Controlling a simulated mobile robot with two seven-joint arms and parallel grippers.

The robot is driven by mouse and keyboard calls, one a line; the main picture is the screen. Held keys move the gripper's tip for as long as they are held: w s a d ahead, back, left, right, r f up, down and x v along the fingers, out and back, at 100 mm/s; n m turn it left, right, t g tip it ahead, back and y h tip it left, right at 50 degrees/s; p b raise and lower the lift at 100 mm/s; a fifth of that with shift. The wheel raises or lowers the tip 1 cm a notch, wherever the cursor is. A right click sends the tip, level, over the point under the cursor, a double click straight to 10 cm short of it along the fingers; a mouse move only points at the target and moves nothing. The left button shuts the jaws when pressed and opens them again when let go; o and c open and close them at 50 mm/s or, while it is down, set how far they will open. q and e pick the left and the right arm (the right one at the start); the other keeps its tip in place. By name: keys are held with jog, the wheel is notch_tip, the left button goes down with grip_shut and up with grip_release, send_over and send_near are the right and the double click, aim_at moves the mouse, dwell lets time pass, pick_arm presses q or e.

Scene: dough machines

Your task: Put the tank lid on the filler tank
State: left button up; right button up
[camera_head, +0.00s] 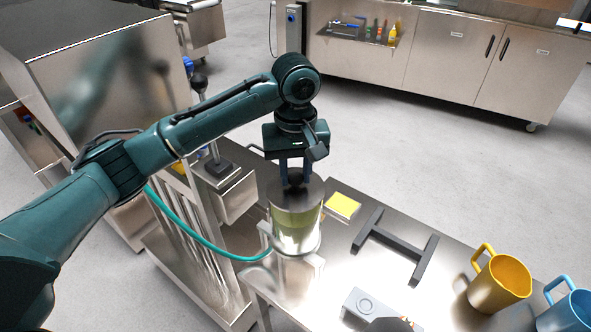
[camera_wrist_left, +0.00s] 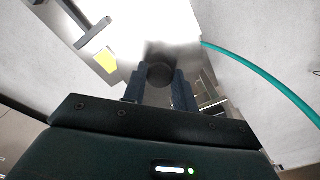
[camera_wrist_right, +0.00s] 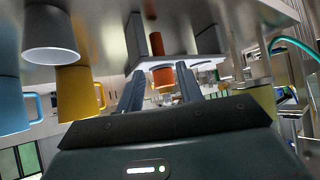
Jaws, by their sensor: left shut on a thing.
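The filler tank (camera_head: 296,230), a clear cylinder with greenish contents, stands at the near-left end of the steel table. My left gripper (camera_head: 294,180) points down over it, shut on the dark round knob of the tank lid (camera_head: 283,186). The knob (camera_wrist_left: 159,74) also shows between the fingers in the left wrist view. The lid is at the tank's top; I cannot tell whether it rests on the rim or hovers slightly above. My right gripper (camera_wrist_right: 160,84) shows in the right wrist view with its fingers apart, an orange part (camera_wrist_right: 162,77) beyond them.
A teal hose (camera_head: 195,235) runs to the tank's base. On the table are a yellow pad (camera_head: 342,205), a dark H-shaped stand (camera_head: 397,246), a grey block with a ring (camera_head: 367,305), a yellow mug (camera_head: 500,285) and a blue mug (camera_head: 570,312). A steel machine (camera_head: 110,90) stands left.

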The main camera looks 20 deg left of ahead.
pick_arm(q)
jog(key=o, duration=1.1)
notch_tip(320, 180, up, 13)
jog(key=shift+r, duration=0.1)
